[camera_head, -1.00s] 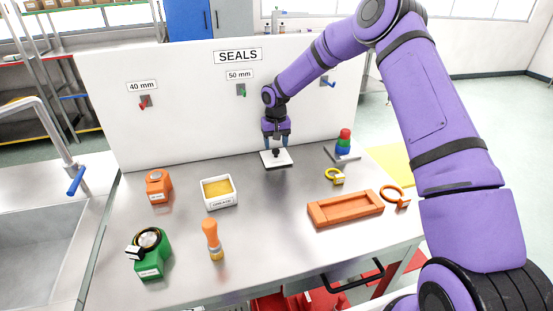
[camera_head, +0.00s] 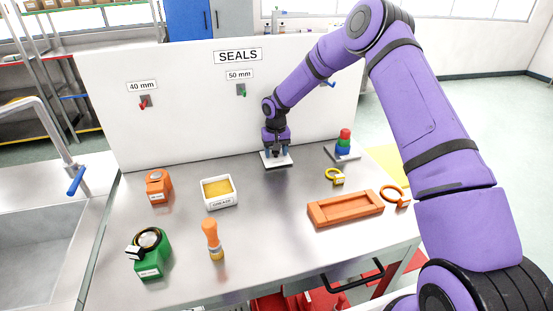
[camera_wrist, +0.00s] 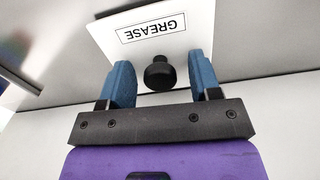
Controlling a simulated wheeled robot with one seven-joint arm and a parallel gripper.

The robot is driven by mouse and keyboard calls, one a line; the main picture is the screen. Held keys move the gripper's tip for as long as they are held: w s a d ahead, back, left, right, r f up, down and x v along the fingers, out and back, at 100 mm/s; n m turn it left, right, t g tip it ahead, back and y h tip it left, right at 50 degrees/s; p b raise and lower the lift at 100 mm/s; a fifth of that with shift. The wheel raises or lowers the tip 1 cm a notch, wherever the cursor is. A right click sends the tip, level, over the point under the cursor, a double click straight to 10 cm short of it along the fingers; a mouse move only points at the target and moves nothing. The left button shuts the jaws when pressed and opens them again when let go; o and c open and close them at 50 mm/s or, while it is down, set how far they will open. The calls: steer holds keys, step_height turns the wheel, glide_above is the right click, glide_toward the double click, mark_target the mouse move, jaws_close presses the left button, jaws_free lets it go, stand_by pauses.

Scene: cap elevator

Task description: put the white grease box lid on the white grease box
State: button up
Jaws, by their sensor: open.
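The white grease box (camera_head: 219,193) stands open on the metal table, left of centre, with yellow grease showing inside. Its white lid (camera_head: 268,162) lies flat on the table toward the back panel, right of the box. In the wrist view the lid (camera_wrist: 120,38) shows a "GREASE" label and a black knob (camera_wrist: 159,74). My gripper (camera_head: 276,156) is over the lid, pointing down. In the wrist view its blue fingers (camera_wrist: 160,82) are open, one on each side of the knob, with gaps between them and the knob.
An orange block (camera_head: 158,187), a green holder (camera_head: 150,254) and an orange-handled brush (camera_head: 212,240) stand at the left. An orange tray (camera_head: 345,208), a yellow ring (camera_head: 334,176) and a stack of coloured pieces (camera_head: 344,145) are at the right. The white back panel (camera_head: 190,105) rises behind.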

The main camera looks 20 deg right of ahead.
steer(key=c, duration=0.9)
steer(key=shift+c, duration=0.2)
steer(key=shift+r, duration=0.1)
steer(key=shift+r, duration=1.9)
steer(key=shift+s, duration=0.1)
